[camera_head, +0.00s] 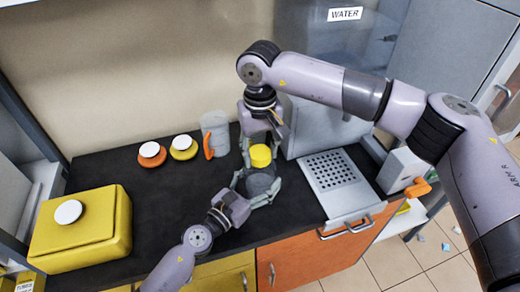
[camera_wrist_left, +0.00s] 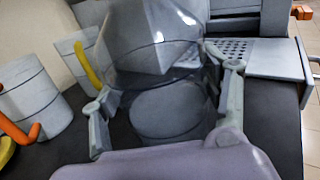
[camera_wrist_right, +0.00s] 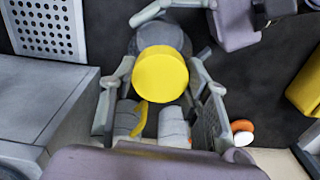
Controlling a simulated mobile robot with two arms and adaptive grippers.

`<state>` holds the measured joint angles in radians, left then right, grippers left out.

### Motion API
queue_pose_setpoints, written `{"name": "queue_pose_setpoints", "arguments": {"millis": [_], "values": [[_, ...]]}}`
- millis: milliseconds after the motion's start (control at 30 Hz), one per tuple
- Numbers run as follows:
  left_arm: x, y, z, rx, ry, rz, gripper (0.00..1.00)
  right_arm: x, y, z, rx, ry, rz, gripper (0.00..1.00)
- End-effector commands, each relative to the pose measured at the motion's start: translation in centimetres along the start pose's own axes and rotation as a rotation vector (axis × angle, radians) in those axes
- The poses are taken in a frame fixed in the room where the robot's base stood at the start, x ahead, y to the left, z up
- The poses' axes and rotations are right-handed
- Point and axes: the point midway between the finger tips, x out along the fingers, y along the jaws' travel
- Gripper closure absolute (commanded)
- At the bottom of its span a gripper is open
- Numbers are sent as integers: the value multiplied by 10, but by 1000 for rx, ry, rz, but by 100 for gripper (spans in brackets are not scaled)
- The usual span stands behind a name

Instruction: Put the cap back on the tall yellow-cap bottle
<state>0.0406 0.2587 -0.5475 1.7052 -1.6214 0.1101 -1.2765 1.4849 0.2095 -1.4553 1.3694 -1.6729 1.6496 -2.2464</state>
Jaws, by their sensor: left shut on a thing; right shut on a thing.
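The tall bottle (camera_head: 262,184) is dark, see-through grey and stands upright on the black bench. My left gripper (camera_head: 256,190) is shut around its body; in the left wrist view the fingers lie on both sides of the bottle (camera_wrist_left: 165,95). The yellow cap (camera_head: 260,155) is directly above the bottle's top. My right gripper (camera_head: 262,138) comes from above and is shut on the cap; the right wrist view shows the cap (camera_wrist_right: 161,74) between its fingers, over the bottle (camera_wrist_right: 163,38). The bottle's mouth is hidden, so I cannot tell whether the cap touches it.
A grey jug with an orange handle (camera_head: 215,133) stands behind the bottle; the left wrist view shows another jug with a yellow handle (camera_wrist_left: 88,66). Orange (camera_head: 151,154) and yellow (camera_head: 183,148) lids lie left. A yellow container (camera_head: 85,235) is far left, a perforated grey plate (camera_head: 333,172) right.

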Motion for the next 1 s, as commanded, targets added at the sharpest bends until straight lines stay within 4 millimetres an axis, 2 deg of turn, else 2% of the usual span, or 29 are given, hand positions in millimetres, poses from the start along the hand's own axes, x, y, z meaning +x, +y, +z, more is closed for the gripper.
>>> {"name": "queue_pose_setpoints", "arguments": {"millis": [1000], "values": [[0,0,0,0,1,-1,100,1,0,0,2100,1,-1,90]]}}
